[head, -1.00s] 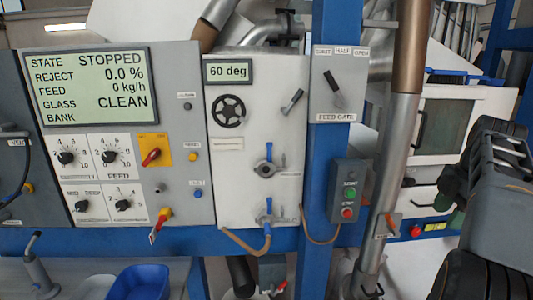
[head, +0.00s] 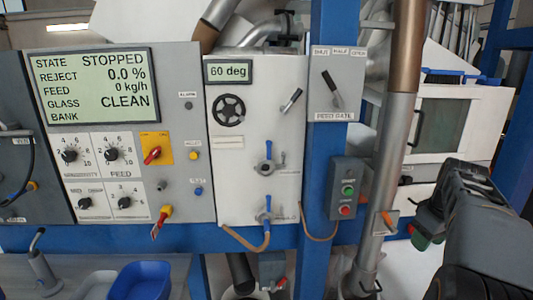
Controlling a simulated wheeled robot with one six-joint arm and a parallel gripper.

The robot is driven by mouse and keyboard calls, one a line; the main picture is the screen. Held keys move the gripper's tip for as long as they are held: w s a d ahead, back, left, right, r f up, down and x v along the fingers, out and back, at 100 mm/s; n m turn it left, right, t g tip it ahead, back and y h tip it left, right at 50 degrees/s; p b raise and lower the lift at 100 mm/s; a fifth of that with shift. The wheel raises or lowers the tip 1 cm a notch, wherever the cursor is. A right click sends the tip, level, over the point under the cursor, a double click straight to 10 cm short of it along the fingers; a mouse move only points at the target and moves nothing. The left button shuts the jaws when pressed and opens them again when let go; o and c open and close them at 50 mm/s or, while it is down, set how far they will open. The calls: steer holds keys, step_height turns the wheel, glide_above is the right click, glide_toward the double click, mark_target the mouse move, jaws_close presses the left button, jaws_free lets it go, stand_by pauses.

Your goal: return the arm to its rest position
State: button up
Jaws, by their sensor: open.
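My arm (head: 490,225) comes in at the right edge, dark grey and folded close to the camera. My gripper (head: 424,226) is at its left end, in front of the white machine on the right. It is open and I see nothing between its fingers. A dark green part shows at its lower tip. The finger detail is small and partly hidden by the arm.
A control panel with a display (head: 95,85) reading STOPPED is at left. A white panel (head: 285,140), blue post (head: 319,190), green and red button box (head: 346,188) and metal pipe (head: 392,150) stand left of my arm. A blue bin (head: 140,281) is low at left.

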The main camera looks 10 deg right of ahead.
steer(key=s+a+f, duration=0.2)
steer(key=a+f, duration=0.1)
steer(key=a, duration=0.6)
steer(key=s+a+f+m+t, duration=0.1)
steer(key=a+f, duration=0.3)
steer(key=a, duration=0.5)
steer(key=s+a+f, duration=0.3)
steer(key=a+f, duration=0.1)
steer(key=a, duration=0.6)
steer(key=shift+m+t, duration=0.3)
steer(key=shift+s+a, duration=0.1)
steer(key=shift+a, duration=0.05)
